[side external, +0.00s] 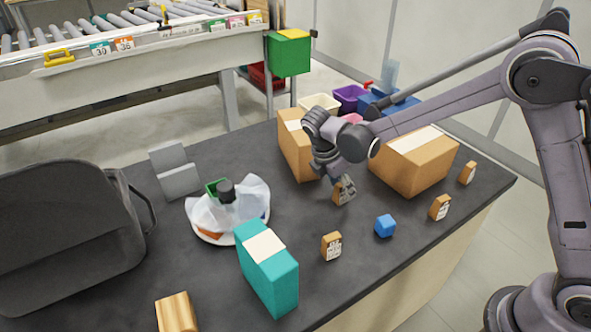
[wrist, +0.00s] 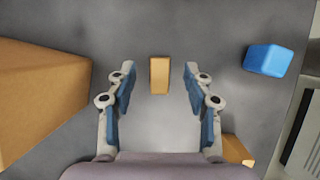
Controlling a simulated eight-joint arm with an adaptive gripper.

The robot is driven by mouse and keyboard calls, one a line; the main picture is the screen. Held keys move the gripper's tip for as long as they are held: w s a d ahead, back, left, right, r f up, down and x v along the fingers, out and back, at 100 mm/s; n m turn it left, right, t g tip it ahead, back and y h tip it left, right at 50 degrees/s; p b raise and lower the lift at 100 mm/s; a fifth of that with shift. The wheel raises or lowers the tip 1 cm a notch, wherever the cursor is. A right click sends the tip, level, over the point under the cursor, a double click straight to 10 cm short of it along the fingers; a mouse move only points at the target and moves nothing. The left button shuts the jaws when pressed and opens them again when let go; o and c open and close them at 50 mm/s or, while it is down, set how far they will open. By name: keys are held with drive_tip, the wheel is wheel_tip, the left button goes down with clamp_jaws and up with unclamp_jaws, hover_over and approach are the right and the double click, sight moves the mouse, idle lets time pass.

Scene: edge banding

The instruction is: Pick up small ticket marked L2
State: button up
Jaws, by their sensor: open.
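Several small orange tickets with white labels and dark print stand on the dark table; I cannot read which one is marked L2. One ticket (side external: 344,191) is right below my gripper (side external: 338,178). In the wrist view a ticket (wrist: 159,75) is seen from above, between the two fingers of my gripper (wrist: 158,88), with clear gaps on both sides and its label hidden. My gripper is open and empty. Other tickets stand at the front middle (side external: 331,246), at the right (side external: 439,207) and at the far right (side external: 467,173). Part of another ticket (wrist: 236,150) shows at lower right in the wrist view.
A blue cube (side external: 385,226) stands right of my gripper, also in the wrist view (wrist: 267,60). Cardboard boxes stand behind left (side external: 297,150) and right (side external: 418,165). A teal box (side external: 267,272), a plate with a crumpled white sheet (side external: 228,208) and a dark bin (side external: 65,235) are further left.

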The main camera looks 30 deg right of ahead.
drive_tip(key=shift+x, duration=0.85)
drive_tip(key=c, duration=1)
drive_tip(key=shift+r, duration=0.1)
